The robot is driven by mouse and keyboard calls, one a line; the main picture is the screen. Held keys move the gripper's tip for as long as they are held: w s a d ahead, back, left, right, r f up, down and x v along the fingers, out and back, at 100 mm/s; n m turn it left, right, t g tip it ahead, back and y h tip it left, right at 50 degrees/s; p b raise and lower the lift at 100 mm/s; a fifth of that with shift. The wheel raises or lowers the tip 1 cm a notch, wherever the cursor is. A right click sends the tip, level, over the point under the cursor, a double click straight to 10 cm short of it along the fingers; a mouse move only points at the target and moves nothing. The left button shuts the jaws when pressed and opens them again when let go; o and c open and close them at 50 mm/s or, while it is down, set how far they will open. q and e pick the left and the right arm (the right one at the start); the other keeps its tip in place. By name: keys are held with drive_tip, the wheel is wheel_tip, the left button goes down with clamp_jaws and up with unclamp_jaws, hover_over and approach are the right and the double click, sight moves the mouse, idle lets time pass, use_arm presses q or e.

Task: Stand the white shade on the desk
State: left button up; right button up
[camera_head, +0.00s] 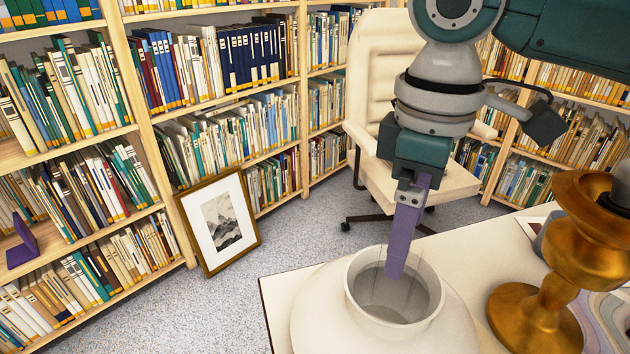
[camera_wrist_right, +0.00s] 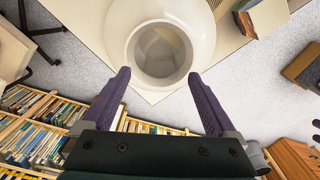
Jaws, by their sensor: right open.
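The white shade (camera_head: 318,322) is on the pale desk (camera_head: 274,292) near its left corner, with its round opening facing up. Its lower part is cut off by the bottom of the head view. My right gripper (camera_head: 397,268) is over the shade, and its purple finger overlaps the opening in the head view. In the right wrist view the shade (camera_wrist_right: 200,28) lies beyond the two parted fingertips (camera_wrist_right: 159,76), with nothing held between them. I cannot tell whether a finger touches the rim. My left gripper does not show.
A brass lamp-like stand (camera_head: 535,310) is on the desk right of the shade. A cream office chair (camera_head: 385,165) is behind the desk. A framed mountain print (camera_head: 222,222) leans on bookshelves (camera_head: 150,150). Carpet (camera_head: 205,305) left of the desk is clear.

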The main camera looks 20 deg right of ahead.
wheel_tip(320, 180, up, 6)
drive_tip(key=shift+r+p, duration=0.2)
drive_tip(key=shift+p, duration=0.2)
drive_tip(key=shift+a+r, duration=0.1)
drive_tip(key=shift+r, duration=0.05)
drive_tip(key=s+a+f+t+y, duration=0.2)
drive_tip(key=s+a+f+y, duration=0.1)
drive_tip(key=s+a+f, duration=0.55)
drive_tip(key=s+d+m+t+h, duration=0.1)
drive_tip(key=s+d+m+h, duration=0.1)
drive_tip(key=s+d+m, duration=0.3)
drive_tip(key=shift+s+d+f+m+t+h, duration=0.3)
drive_tip(key=shift+s+m+h, duration=0.1)
drive_tip(key=shift+s, duration=0.85)
drive_tip(key=shift+s, duration=0.1)
